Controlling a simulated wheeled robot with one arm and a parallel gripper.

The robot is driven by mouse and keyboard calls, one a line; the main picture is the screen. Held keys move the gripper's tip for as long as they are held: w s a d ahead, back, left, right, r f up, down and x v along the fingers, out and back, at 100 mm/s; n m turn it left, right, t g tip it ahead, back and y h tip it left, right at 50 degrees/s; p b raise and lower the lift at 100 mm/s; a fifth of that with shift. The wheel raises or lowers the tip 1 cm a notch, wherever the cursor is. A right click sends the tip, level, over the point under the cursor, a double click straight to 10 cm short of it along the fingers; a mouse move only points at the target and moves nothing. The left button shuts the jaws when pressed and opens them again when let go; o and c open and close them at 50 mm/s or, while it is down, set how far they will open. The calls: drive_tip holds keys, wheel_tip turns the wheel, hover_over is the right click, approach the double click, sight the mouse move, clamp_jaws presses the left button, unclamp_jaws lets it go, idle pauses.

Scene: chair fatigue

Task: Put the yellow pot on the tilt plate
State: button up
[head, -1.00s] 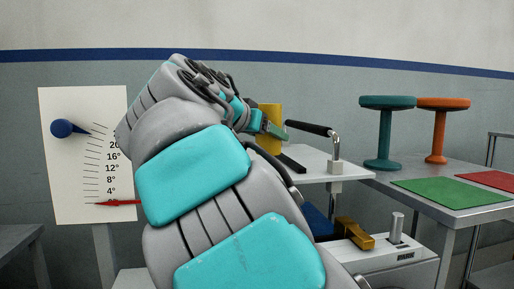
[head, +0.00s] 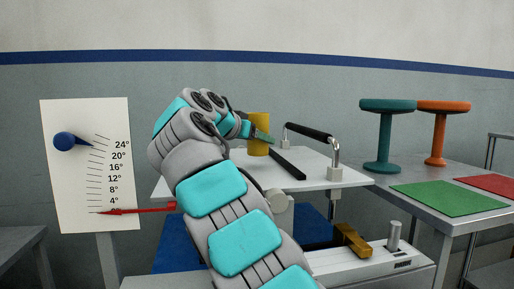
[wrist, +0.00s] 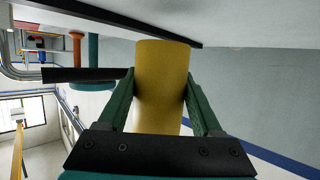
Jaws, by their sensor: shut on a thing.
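The yellow pot (head: 258,121) is an upright plain cylinder. My gripper (head: 263,138) is shut on its side, with the green fingers on either side of it in the wrist view (wrist: 160,92). The tilt plate (head: 232,178) is a white board that looks about level. The pot is over or at its back part, near a black strip (head: 287,164). I cannot tell whether the pot's base touches the plate. My arm hides part of the plate's left side.
A black-handled bar (head: 309,131) rises from the plate's right side. Teal (head: 384,135) and orange (head: 440,130) stools stand on the right table (head: 395,178) behind green (head: 448,198) and red (head: 490,181) mats.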

sight(251, 149)
drive_tip(key=shift+w+a, duration=0.15)
drive_tip(key=shift+w, duration=0.25)
drive_tip(key=shift+s+f+b, duration=0.1)
drive_tip(key=shift+f+b, duration=0.45)
drive_tip(key=shift+f, duration=1.25)
